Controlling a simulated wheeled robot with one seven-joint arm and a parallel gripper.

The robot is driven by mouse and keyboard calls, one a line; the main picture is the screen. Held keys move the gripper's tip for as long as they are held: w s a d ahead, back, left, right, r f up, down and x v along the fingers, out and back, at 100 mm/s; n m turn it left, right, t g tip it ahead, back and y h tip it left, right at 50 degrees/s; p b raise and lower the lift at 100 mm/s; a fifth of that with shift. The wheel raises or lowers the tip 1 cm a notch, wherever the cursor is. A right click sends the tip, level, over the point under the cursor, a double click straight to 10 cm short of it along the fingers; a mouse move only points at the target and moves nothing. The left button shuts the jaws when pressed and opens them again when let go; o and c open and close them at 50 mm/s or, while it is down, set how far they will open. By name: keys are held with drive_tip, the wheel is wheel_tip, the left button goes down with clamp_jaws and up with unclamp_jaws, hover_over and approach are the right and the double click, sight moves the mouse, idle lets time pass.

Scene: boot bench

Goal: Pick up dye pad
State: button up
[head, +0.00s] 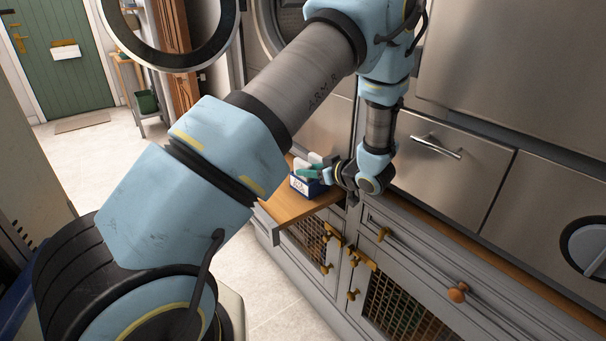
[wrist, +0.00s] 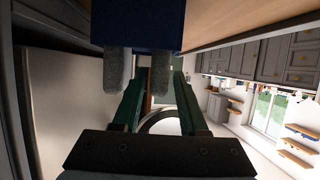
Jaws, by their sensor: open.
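A small blue box (head: 299,187) with a white label stands on the wooden bench top. Pale grey pads, which look like the dye pads, stick up out of it; one pad (head: 315,158) shows behind my gripper. My gripper (head: 308,172) reaches in from the right over the box, its green fingers open. In the wrist view the blue box (wrist: 138,22) is at the top, with two grey pads projecting from it. One pad (wrist: 160,72) lies between my open fingers (wrist: 156,80). The other pad (wrist: 116,70) is beside the left finger. I cannot tell whether the fingers touch either.
The wooden bench top (head: 282,205) is bare left of the box. Steel appliance fronts (head: 460,150) rise close behind and right of my arm. Grey cabinets with brass latches (head: 353,258) stand below. The tiled floor (head: 245,270) in front is clear.

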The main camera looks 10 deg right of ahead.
drive_tip(key=shift+x, duration=1.55)
drive_tip(key=shift+r, duration=0.1)
clamp_jaws()
